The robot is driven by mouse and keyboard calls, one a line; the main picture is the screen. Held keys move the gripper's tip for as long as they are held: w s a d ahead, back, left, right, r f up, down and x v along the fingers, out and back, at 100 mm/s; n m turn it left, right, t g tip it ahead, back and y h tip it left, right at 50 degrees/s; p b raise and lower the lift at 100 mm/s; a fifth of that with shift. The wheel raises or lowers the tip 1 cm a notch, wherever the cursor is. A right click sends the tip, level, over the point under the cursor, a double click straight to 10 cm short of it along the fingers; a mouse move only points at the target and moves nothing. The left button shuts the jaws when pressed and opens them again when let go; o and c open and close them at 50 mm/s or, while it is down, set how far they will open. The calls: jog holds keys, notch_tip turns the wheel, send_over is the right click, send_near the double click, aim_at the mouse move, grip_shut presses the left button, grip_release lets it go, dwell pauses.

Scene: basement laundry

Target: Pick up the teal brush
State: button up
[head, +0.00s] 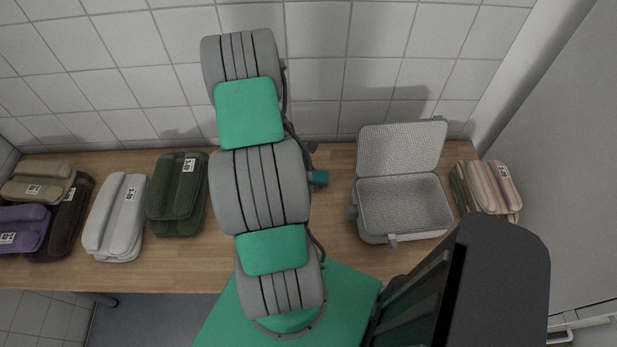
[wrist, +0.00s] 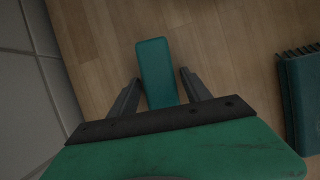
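In the wrist view a teal oblong block (wrist: 156,66) lies on the wooden worktop, its plain top facing me. No bristles show on it, and I cannot tell if it is a brush. A darker teal brush (wrist: 303,98) with dark bristles along its upper edge is at the right edge, partly cut off. My gripper (wrist: 161,76) is open, with one finger on either side of the teal block and small gaps visible; its height above the block is unclear. In the head view my arm hides most of this spot; a small teal piece (head: 320,178) shows beside it.
The wooden worktop (head: 335,245) runs along a tiled wall. An open grey basket (head: 402,232) stands right, with striped folded cloths (head: 495,188) beyond it. Folded green (head: 178,195), white (head: 115,218), brown (head: 73,222) and purple (head: 20,230) textiles lie left.

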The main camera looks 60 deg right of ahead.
aim_at(313, 176)
grip_shut()
dwell(0.4)
jog(key=shift+r, duration=0.55)
jog(key=r, duration=0.3)
jog(key=shift+a+r, duration=0.2)
jog(key=s+a+r+b, duration=0.1)
jog(key=s+a+r, duration=0.5)
jog(key=a+r, duration=0.3)
jog(key=a, duration=0.3)
jog(key=shift+s, duration=0.2)
